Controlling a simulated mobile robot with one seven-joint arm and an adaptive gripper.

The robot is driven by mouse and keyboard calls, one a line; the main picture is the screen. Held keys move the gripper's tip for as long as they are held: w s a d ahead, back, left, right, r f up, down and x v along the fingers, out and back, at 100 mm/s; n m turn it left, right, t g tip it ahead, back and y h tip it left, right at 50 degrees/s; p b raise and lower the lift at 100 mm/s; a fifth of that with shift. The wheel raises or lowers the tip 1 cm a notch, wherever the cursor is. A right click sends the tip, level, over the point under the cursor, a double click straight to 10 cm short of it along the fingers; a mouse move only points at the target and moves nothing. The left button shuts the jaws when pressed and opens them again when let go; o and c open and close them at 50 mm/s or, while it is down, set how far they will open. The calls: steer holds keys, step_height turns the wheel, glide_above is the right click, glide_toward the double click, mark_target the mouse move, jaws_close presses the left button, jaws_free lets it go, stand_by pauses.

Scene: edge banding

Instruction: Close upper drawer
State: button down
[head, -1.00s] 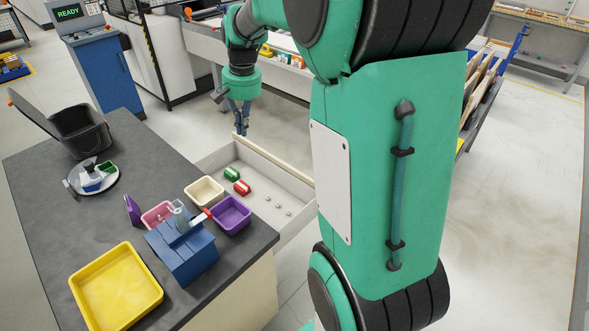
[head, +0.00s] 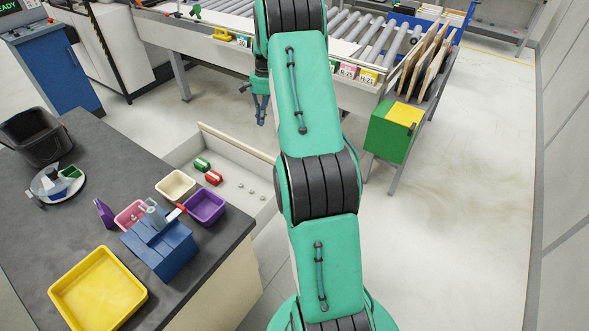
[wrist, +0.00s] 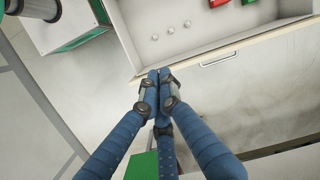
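The upper drawer (head: 237,143) is pulled out of the dark-topped bench. It holds a green piece (head: 202,164), a red piece (head: 213,177) and several small grey balls. My gripper (head: 261,112) points down beyond the drawer's front panel, on the outer side. In the wrist view the three blue fingers of my gripper (wrist: 160,76) are drawn together at the tips with nothing between them. The tips appear close to the drawer's front edge (wrist: 205,47); I cannot tell whether they touch. The drawer's handle (wrist: 219,61) is right of the fingertips.
The bench top (head: 85,225) carries a yellow tray (head: 98,290), a blue box (head: 160,249), small bins and a black container (head: 33,138). A roller conveyor (head: 365,45) and a green-yellow box (head: 392,130) stand beyond. Floor outside the drawer is clear.

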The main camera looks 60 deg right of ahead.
steer(key=s+d+f+m, duration=0.1)
steer(key=s+d+f, duration=0.2)
steer(key=d+f, duration=0.2)
steer(key=s+d+f+m+y+p, duration=0.1)
steer(key=s+d+f, duration=0.3)
steer(key=f, duration=0.5)
steer(key=s+d+f+m+y+p, duration=0.1)
steer(key=s+d+f+m, duration=0.1)
steer(key=d+f, duration=0.5)
steer(key=shift+s+d+f, duration=0.15)
steer(key=shift+s+f, duration=0.05)
steer(key=shift+s, duration=0.5)
steer(key=shift+f, duration=0.1)
steer(key=a+f+b, duration=0.1)
steer(key=a+f, duration=0.6)
steer(key=f, duration=0.2)
steer(key=shift+a, duration=0.4)
steer(key=shift+a, duration=0.1)
